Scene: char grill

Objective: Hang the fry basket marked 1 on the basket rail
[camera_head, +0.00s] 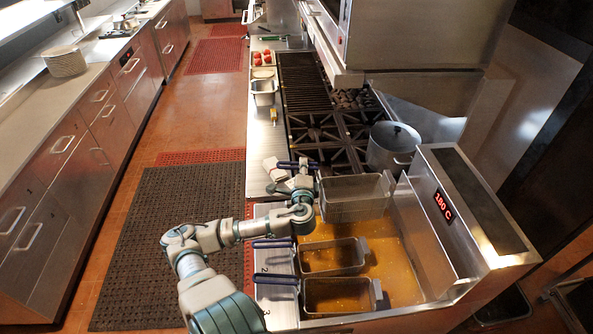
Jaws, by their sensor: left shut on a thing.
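The top fry basket (356,197), a grey box with a dark blue handle (297,163), is at the far end of the fryer. It appears raised above the oil, higher than the other baskets. Its number mark is hidden. My left gripper (298,174) is shut on this basket's handle, at the basket's left. Two more fry baskets, the middle one (333,257) and the near one (341,296), sit low in the golden oil, handles pointing left. The basket rail cannot be clearly picked out; the fryer's steel back wall (425,235) stands at right. My right gripper is out of view.
Marks 2 and 3 show on the fryer's left ledge (279,262). A display (443,207) reads 180 C. Steel counter (262,130) runs beyond the arm.

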